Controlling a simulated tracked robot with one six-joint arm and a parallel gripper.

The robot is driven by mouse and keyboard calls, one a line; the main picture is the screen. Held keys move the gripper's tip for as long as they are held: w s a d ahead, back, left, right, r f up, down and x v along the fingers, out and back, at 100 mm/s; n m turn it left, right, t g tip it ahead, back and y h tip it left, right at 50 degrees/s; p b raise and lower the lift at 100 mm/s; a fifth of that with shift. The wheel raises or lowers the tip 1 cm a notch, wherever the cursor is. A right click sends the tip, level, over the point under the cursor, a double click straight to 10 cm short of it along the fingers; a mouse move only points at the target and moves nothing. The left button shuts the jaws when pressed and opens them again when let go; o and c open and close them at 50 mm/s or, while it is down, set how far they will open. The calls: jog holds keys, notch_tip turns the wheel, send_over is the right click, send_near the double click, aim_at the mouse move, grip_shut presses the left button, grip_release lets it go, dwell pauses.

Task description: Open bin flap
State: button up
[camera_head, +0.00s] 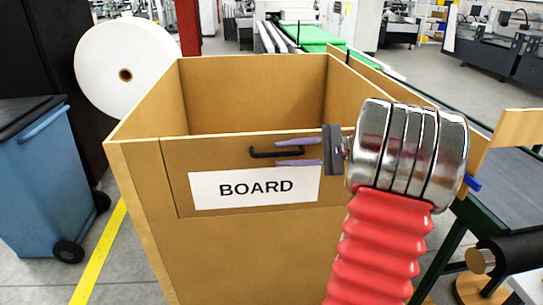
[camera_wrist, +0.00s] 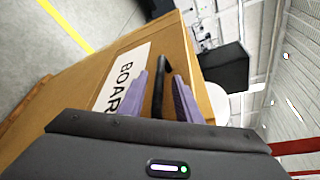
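The wooden bin (camera_head: 215,255) stands in front of me with its top open. Its front flap (camera_head: 174,180) is upright, flush with the front wall, and carries a white BOARD label (camera_head: 255,188). A black bar handle (camera_head: 262,154) sits on the flap above the label. My gripper (camera_head: 277,153) reaches in from the right, its purple fingers above and below the handle. In the wrist view the handle (camera_wrist: 158,88) lies between the two spread fingers of my gripper (camera_wrist: 161,90), with gaps beside it. I cannot tell whether either finger touches the flap.
A blue wheeled bin (camera_head: 45,180) stands at the left, with a large white roll (camera_head: 126,67) behind it. A machine with a green frame (camera_head: 450,255) and a grey belt (camera_head: 525,195) is close at the right. Floor with a yellow line (camera_head: 98,262) shows at left.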

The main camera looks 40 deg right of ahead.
aim_at(278, 155)
jog(key=shift+x, duration=2.1)
grip_shut()
jog(key=shift+s+a, duration=0.1)
jog(key=shift+a, duration=0.05)
